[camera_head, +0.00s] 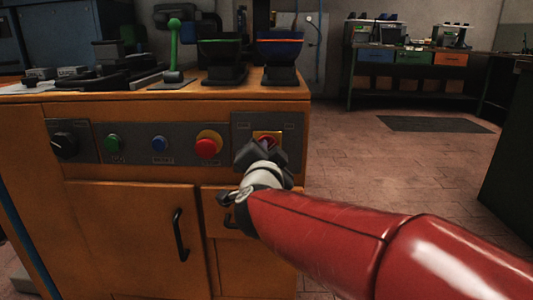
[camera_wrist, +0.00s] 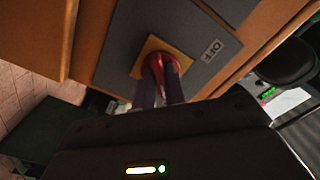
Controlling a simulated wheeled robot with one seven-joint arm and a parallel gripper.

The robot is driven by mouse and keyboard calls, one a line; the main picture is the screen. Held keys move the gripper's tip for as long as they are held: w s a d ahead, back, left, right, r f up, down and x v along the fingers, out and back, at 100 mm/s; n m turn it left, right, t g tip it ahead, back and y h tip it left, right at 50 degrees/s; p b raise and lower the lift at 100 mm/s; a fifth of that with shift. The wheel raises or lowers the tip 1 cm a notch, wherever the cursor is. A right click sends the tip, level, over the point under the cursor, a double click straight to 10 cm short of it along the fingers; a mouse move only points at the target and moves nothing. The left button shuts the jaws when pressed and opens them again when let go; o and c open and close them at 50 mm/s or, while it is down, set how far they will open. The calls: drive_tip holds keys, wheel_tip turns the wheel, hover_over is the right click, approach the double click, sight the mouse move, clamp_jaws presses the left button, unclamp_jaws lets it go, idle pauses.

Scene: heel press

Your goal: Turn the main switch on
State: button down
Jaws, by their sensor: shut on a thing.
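The main switch is a red knob (camera_head: 266,141) on a yellow plate (camera_head: 277,134), set in a grey panel at the right end of the orange machine's front. My gripper (camera_head: 264,147) is at the switch, with its fingers covering most of the knob in the head view. In the wrist view the red knob (camera_wrist: 182,62) sits between and behind the two dark fingertips (camera_wrist: 161,70), and my gripper is shut on it. An OFF label (camera_wrist: 212,50) shows on the panel beside the yellow plate (camera_wrist: 146,52). The knob's exact turn angle is hard to tell.
Left of the switch are a red button (camera_head: 207,148), a blue button (camera_head: 159,144), a green button (camera_head: 112,142) and a black dial (camera_head: 65,144). A drawer with a handle (camera_head: 226,198) lies just below. Open brick floor (camera_head: 360,150) lies to the right.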

drive_tip(key=c, duration=1.5)
unclamp_jaws()
drive_tip(key=shift+o, duration=0.2)
drive_tip(key=s+p, duration=0.1)
drive_tip(key=s, duration=0.6)
drive_tip(key=shift+s+a, duration=0.15)
drive_tip(key=shift+s, duration=0.25)
drive_tip(key=s+d+f+n+g+p, duration=0.3)
drive_tip(key=s+d+n+g+p, duration=0.1)
drive_tip(key=s+d, duration=0.4)
drive_tip(key=s+d+f+n+g+p, duration=0.3)
drive_tip(key=s+d+n+g+p, duration=0.2)
drive_tip(key=s, duration=0.5)
drive_tip(key=d+g+p, duration=0.2)
drive_tip(key=d+g, duration=0.1)
drive_tip(key=shift+s+f+n+y, duration=0.3)
